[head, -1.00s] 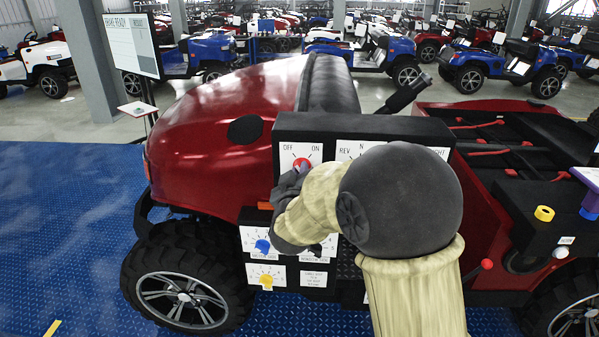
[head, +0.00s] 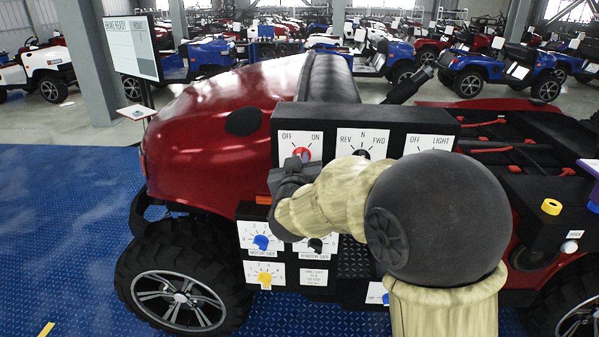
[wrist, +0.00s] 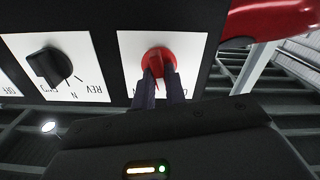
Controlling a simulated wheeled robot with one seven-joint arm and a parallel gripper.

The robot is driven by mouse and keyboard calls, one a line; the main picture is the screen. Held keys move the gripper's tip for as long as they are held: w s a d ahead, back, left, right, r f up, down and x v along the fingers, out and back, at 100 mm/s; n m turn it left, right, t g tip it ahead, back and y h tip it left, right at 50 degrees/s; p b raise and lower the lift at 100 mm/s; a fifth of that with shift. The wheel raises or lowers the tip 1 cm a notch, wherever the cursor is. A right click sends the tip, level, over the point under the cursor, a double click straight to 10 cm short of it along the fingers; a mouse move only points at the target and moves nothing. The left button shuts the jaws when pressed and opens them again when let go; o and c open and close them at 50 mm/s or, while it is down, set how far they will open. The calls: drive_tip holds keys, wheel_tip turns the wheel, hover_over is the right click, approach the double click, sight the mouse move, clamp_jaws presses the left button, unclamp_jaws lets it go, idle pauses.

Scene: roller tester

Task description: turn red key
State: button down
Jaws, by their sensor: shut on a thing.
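The red key (head: 302,153) sits on a white OFF/ON plate (head: 287,139) at the upper left of the black panel on the red vehicle. In the wrist view the red key (wrist: 158,62) shows as a round red knob on its white plate (wrist: 190,46). My gripper (wrist: 160,76) has its two dark fingers closed on the red key from the front. In the head view my gripper (head: 298,165) reaches the key's lower edge, and my wrist hides part of the plate. The key's exact angle is hard to tell.
To the right are a black REV/N/FWD knob (head: 362,153) and an OFF/LIGHT plate (head: 428,138), partly covered by my arm. Below are a blue knob (head: 261,242), a yellow knob (head: 265,278) and a black knob (head: 316,245). A screen (head: 131,47) stands at the left.

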drive_tip(key=shift+d+f+m+b, duration=0.1)
drive_tip(key=shift+m+b, duration=2.2)
drive_tip(key=shift+m, duration=0.15)
drive_tip(key=shift+d+f+m+b, duration=0.1)
drive_tip(key=shift+m+b, duration=2.15)
drive_tip(key=shift+m, duration=0.2)
drive_tip(key=c, duration=1.4)
unclamp_jaws()
drive_tip(key=shift+r, duration=0.1)
drive_tip(key=shift+c, duration=0.2)
drive_tip(key=shift+s, duration=0.15)
drive_tip(key=s+b, duration=0.2)
drive_tip(key=s, duration=1.5)
drive_tip(key=shift+a, duration=0.35)
